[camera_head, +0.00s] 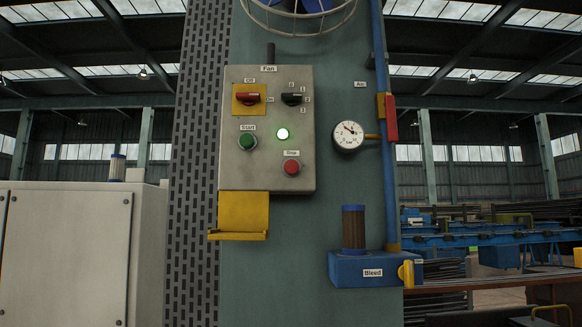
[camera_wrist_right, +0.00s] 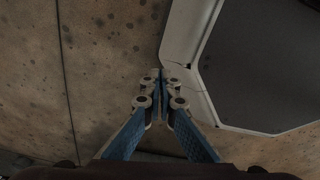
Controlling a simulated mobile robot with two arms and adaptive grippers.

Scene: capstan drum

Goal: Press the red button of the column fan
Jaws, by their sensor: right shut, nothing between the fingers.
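The fan control box (camera_head: 230,165) is a grey panel labelled "Fan" on the green column (camera_head: 300,220). The red button (camera_head: 291,167) sits at its lower right under the "Stop" label. That view shows a stained tan surface and a pale-rimmed dark panel, not the button. No gripper shows in the head view.
On the box are a red switch (camera_head: 252,97) on a yellow plate and a black selector (camera_head: 292,99). A yellow bracket (camera_head: 243,210) hangs below. To the right are a gauge (camera_head: 348,135), a blue pipe (camera_head: 382,170) and the blue "Bleed" unit (camera_head: 345,268). A grey cabinet (camera_head: 65,255) stands left.

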